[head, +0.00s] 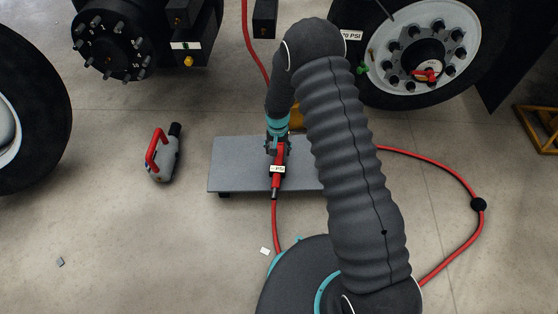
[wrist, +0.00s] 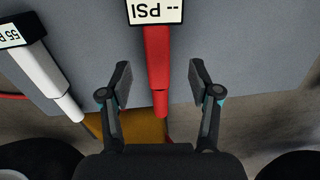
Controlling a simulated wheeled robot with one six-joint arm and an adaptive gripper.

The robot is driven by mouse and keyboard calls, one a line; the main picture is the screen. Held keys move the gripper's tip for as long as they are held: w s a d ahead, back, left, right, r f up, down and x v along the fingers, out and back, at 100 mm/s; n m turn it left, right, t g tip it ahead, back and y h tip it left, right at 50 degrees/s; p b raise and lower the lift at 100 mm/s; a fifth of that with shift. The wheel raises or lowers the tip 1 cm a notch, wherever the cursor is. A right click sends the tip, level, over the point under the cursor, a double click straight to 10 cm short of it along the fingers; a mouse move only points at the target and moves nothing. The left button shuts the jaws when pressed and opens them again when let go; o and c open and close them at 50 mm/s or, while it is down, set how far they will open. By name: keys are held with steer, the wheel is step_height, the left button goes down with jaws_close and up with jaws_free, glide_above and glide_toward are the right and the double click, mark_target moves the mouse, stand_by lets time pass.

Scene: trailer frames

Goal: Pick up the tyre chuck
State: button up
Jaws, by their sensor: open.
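The tyre chuck (wrist: 157,60) is a red stick-shaped tool with a white display reading "-- PSI". It lies on a low grey platform (head: 235,165); in the head view its red body (head: 278,156) shows just below my gripper (head: 277,143). In the wrist view my gripper (wrist: 160,83) is open, one finger on each side of the red body, with visible gaps. The chuck's narrow tip points toward my palm. Whether the fingers are down at its height I cannot tell.
A white tool (wrist: 47,75) labelled "55 P" lies left of the chuck in the wrist view. A red hose (head: 275,225) runs from the chuck. A red-handled grey device (head: 163,155) stands left of the platform. A wheel (head: 425,45) stands at the upper right.

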mark_target(279, 157)
steer(key=shift+d+f, duration=0.15)
steer(key=shift+f, duration=2.85)
jaws_close()
